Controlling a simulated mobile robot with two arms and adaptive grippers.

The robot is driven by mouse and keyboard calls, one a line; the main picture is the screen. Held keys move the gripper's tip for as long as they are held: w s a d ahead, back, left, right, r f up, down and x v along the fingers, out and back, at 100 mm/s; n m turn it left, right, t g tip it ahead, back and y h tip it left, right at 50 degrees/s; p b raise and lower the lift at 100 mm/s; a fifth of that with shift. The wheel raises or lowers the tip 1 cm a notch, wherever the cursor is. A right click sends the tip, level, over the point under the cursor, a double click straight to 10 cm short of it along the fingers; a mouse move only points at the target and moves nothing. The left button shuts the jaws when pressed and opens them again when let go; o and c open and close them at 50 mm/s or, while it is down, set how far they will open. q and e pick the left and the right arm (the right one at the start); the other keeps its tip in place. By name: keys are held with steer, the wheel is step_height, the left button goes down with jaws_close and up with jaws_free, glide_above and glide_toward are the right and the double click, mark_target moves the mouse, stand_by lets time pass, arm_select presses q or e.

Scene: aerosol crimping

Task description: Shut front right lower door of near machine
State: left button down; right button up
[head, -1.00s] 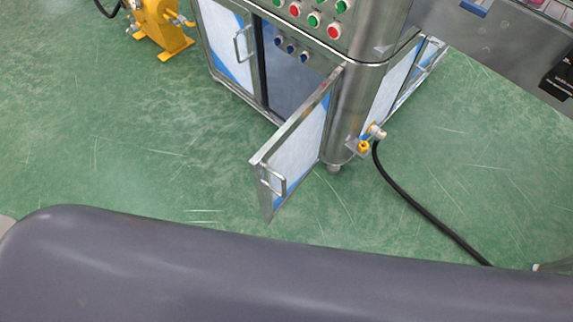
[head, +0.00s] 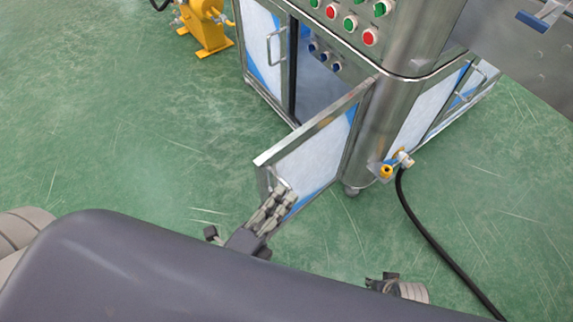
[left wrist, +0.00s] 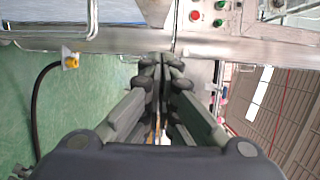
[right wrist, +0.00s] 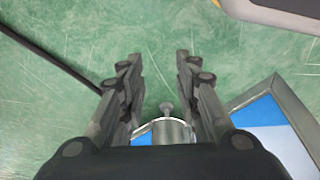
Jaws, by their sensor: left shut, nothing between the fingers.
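The front right lower door (head: 312,152) of the near machine (head: 395,100) stands swung open toward me in the head view. It has a metal frame and a white and blue panel. My left gripper (head: 283,192) is at the door's free end, over the handle (head: 270,180) and partly hiding it; I cannot tell whether they touch. In the left wrist view its fingers (left wrist: 161,66) are together and empty. My right gripper (right wrist: 160,72) is open and empty above the floor in the right wrist view, with a blue and white panel (right wrist: 268,130) at its right.
The closed left door (head: 266,45) has its own handle. A yellow valve fitting (head: 386,171) with a black hose (head: 425,235) sits right of the machine's corner. A yellow device (head: 205,28) stands at the back left. The green floor (head: 120,130) left of the door is clear.

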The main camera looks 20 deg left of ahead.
arm_select(q)
steer(key=w, duration=0.7)
steer(key=shift+w+a+f+b, duration=0.1)
steer(key=shift+w+a+b, duration=0.15)
steer(key=shift+w+b, duration=0.1)
steer(key=shift+w+a, duration=0.25)
steer(key=shift+a, duration=0.2)
arm_select(e)
steer(key=r, duration=0.1)
steer(key=w+r, duration=0.1)
steer(key=r, duration=0.1)
